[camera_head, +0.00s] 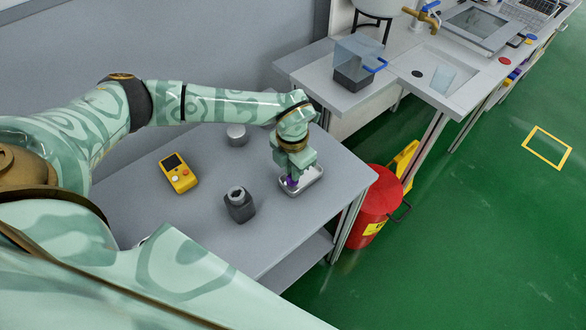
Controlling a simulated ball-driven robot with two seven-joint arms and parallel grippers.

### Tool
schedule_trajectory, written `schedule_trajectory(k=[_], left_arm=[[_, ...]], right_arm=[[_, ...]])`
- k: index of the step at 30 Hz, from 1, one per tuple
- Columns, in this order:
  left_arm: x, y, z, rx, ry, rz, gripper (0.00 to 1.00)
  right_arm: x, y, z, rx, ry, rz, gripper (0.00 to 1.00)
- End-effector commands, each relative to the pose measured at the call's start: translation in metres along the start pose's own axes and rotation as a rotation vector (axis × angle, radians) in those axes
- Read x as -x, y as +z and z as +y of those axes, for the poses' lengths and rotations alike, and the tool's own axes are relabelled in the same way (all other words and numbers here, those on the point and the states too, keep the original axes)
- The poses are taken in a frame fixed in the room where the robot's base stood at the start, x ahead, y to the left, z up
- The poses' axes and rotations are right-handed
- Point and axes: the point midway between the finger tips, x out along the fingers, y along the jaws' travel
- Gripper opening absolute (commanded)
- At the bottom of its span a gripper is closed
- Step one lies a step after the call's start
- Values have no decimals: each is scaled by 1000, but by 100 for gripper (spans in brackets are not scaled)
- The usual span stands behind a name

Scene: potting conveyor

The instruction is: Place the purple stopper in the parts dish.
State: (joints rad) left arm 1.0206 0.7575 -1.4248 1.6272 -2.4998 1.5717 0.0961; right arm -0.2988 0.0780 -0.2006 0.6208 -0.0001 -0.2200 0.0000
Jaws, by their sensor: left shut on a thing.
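The parts dish (314,184) is a shallow, light grey metal tray near the right edge of the grey table. My left gripper (291,180) points down over the dish and is shut on the purple stopper (291,184). Only a small part of the stopper shows below the fingers, at the left side of the dish. I cannot tell whether the stopper touches the dish floor. The fingers hide much of the dish's inside. My right gripper is not in view.
A yellow handheld device (179,173) and a grey round container (237,134) are also on the table (215,255). A red bin (375,208) stands on the floor to the right.

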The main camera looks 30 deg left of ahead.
Motion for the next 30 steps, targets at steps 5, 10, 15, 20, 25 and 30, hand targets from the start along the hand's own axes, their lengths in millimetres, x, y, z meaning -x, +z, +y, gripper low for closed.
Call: schedule_trajectory(k=[5,10,15,20,25,30], left_arm=[[1,1,0,0,0,-3,0],[-3,0,0,0,0,-2,0],[-2,0,0,0,0,-2,35],[-2,0,0,0,0,-2,35],[12,1,0,1,1,-4,35],[52,2,1,-1,3,-8,35]], right_arm=[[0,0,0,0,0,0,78],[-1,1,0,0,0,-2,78],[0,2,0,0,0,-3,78],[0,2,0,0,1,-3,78],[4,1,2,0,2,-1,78],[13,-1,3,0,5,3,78]])
